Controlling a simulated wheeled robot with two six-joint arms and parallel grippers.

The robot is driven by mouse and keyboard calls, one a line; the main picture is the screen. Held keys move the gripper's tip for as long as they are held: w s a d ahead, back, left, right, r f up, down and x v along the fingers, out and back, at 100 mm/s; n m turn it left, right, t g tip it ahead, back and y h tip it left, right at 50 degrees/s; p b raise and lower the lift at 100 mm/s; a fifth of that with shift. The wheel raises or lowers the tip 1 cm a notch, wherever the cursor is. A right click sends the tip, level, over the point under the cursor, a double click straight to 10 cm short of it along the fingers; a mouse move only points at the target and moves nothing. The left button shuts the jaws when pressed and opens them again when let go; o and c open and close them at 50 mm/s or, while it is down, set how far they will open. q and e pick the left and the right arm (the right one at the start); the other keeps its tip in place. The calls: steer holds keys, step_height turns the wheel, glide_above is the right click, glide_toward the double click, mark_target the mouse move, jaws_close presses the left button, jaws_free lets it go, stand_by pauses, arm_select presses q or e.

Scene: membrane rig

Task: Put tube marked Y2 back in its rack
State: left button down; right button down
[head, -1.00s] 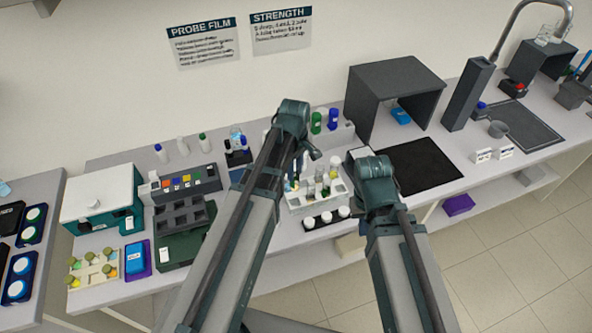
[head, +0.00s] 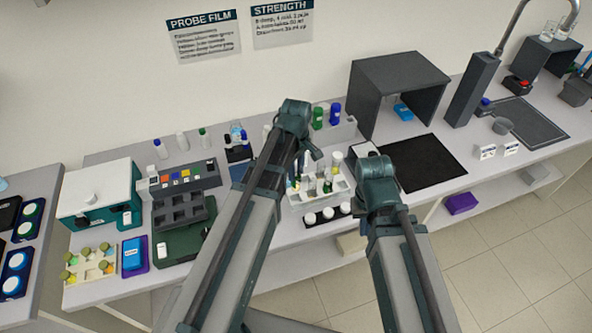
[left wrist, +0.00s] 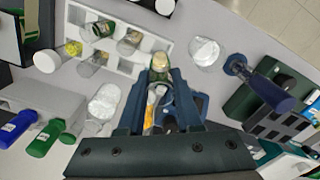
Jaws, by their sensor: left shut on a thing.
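In the left wrist view my left gripper (left wrist: 161,88) is shut on a clear tube (left wrist: 160,66) with a pale tan top and green around its neck. No marking on it can be read. The white rack (left wrist: 152,67) lies just beyond the fingers, with several tubes and some empty holes. In the head view the rack (head: 342,187) stands mid-bench, and my left arm covers its left side; the fingers are mostly hidden there. My right arm ends right of the rack, and its gripper is hidden behind it.
Green (head: 318,118) and blue bottles (head: 335,114) stand behind the rack. A dark strip of white caps (head: 328,215) lies in front. A black mat (head: 428,163) and grey hood (head: 398,84) are to the right. A dark block rack (head: 182,213) is left.

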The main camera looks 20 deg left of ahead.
mark_target(296, 189)
arm_select(q)
steer(key=shift+f, duration=0.15)
steer(key=shift+f+b, duration=4.4)
steer(key=shift+b, duration=0.05)
steer(key=shift+f+b, duration=0.3)
steer(key=c, duration=0.5)
jaws_free()
steer(key=shift+r, duration=0.2)
step_height(296, 189, up, 14)
steer(key=p, duration=1.4)
steer(key=shift+f, duration=0.2)
steer(key=shift+f, duration=0.1)
